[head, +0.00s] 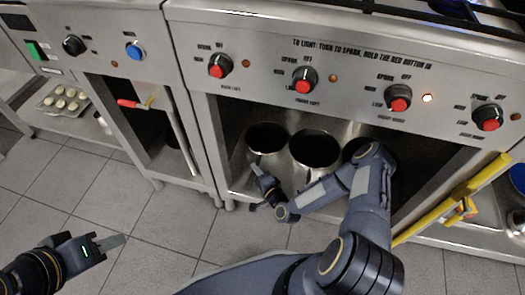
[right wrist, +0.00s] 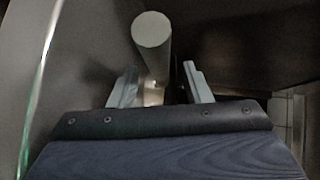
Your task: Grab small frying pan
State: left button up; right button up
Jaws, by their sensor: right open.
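Several dark round pans or pots with shiny rims stand in the open compartment under the stove: a left one (head: 266,137), a middle one (head: 314,149) and one partly behind my right arm. I cannot tell which is the small frying pan. My right gripper (head: 258,172) is at the front of the compartment, by the left one. In the right wrist view its fingers (right wrist: 161,88) are apart, with a pale round-ended bar (right wrist: 152,32), perhaps a handle, between or just beyond them. Contact is unclear. My left gripper (head: 112,242) is over the floor, seen edge-on.
The steel stove front (head: 350,65) with red knobs is above the compartment. A yellow bar (head: 455,198) slants at its right side. A left compartment has a red-handled tool (head: 130,103). A tray of pale round items (head: 64,102) is at far left. Tiled floor is clear.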

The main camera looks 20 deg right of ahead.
jog(key=x, duration=0.2)
jog(key=shift+w, duration=0.25)
grip_shut()
